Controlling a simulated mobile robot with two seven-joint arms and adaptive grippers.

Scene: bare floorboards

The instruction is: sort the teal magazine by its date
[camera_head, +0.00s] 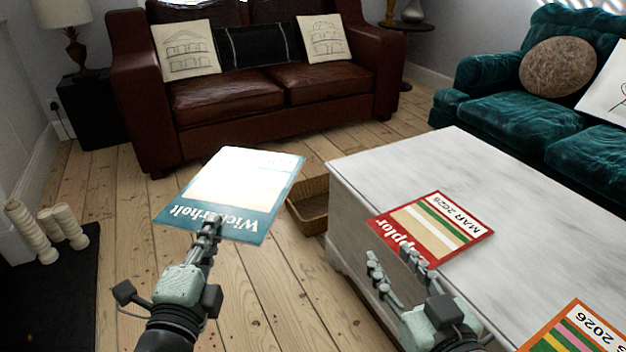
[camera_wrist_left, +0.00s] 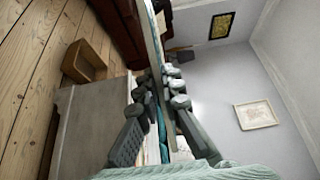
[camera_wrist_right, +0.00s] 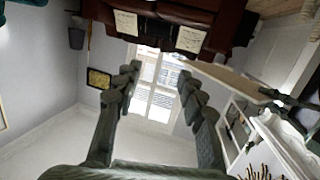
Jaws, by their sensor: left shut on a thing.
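The teal magazine (camera_head: 240,190), titled "Wickerholt", is held in the air over the floor, left of the white table. Its cover is upside down to the head camera, and glare washes out most of it; I cannot read a date. My left gripper (camera_head: 212,230) is shut on its near edge. In the left wrist view the magazine (camera_wrist_left: 152,40) shows almost edge-on between the shut fingers (camera_wrist_left: 172,88). My right gripper (camera_head: 390,258) is open and empty by the table's near left edge, in front of a red magazine (camera_head: 435,228) marked "MAR 2026".
The white table (camera_head: 480,190) also bears an orange and green magazine (camera_head: 575,330), partly cut off, its label ending in "2026". A wicker basket (camera_head: 308,212) stands on the floor beside the table. A brown sofa (camera_head: 245,95) and a teal sofa (camera_head: 525,120) stand behind.

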